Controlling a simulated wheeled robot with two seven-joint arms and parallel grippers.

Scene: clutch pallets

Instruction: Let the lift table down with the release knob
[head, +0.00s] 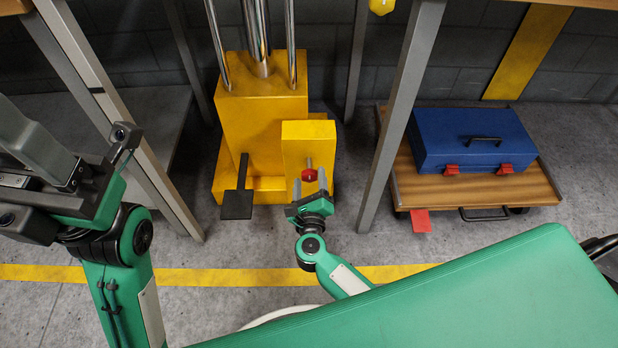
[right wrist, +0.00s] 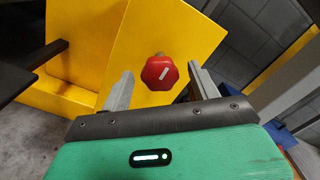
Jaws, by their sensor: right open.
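The yellow lift table base (head: 250,125) stands on the floor at the centre of the head view, with chrome columns (head: 262,40) rising from it. The red release knob (head: 309,174) sits on a short stem on the yellow box at its front right. In the right wrist view the knob (right wrist: 160,72) has a white mark slanting across its face. My right gripper (head: 310,184) is open, with its fingers pointing at the knob and one on either side of it; contact does not show. My left gripper (head: 95,175) is folded at the left edge, its jaw gap unclear.
A black pedal (head: 237,203) sticks out left of the knob. Grey table legs (head: 402,110) stand on both sides. At the right, a blue toolbox (head: 470,138) rests on a wooden trolley (head: 545,188). A yellow floor line (head: 220,275) crosses in front.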

